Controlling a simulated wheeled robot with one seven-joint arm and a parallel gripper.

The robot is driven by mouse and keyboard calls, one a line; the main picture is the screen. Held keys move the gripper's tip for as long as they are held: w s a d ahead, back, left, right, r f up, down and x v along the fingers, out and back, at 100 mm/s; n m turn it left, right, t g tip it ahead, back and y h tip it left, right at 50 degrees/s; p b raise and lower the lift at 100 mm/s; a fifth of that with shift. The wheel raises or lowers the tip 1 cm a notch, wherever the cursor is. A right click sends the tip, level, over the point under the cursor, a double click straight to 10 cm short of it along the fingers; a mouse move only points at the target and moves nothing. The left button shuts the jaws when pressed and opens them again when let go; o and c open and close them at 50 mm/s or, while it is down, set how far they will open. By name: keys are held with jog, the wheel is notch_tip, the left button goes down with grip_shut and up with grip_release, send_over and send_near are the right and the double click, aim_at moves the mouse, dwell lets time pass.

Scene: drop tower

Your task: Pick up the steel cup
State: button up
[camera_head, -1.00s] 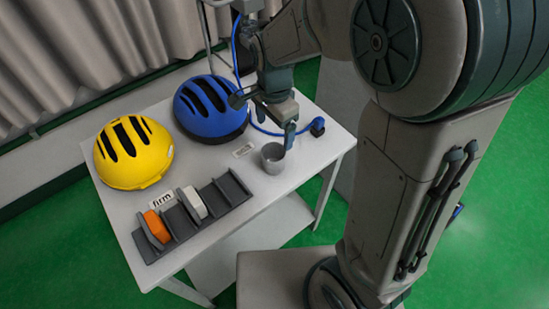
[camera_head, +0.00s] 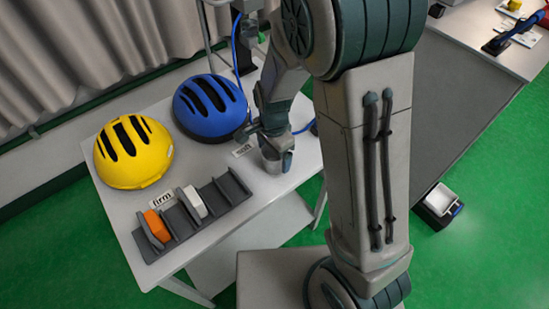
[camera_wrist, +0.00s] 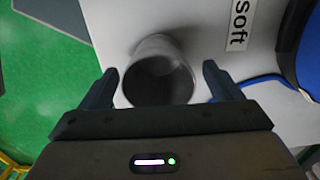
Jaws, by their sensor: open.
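The steel cup (camera_wrist: 158,72) stands on the white table near its edge in the wrist view, its dark opening facing the camera. My gripper (camera_wrist: 160,88) is open, with one finger on each side of the cup and a visible gap to each. In the head view my gripper (camera_head: 279,158) is at the cup (camera_head: 270,160), and the arm hides much of the cup. Whether any finger touches it cannot be told there.
A blue helmet (camera_head: 210,107) and a "soft" label (camera_wrist: 238,25) are close to the cup. A yellow helmet (camera_head: 133,152), a "firm" label (camera_head: 162,199) and a grey slotted rack (camera_head: 193,217) holding an orange and a white block are on the table (camera_head: 215,170). A blue cable lies behind.

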jog(key=c, duration=1.1)
jog(key=shift+r, duration=0.15)
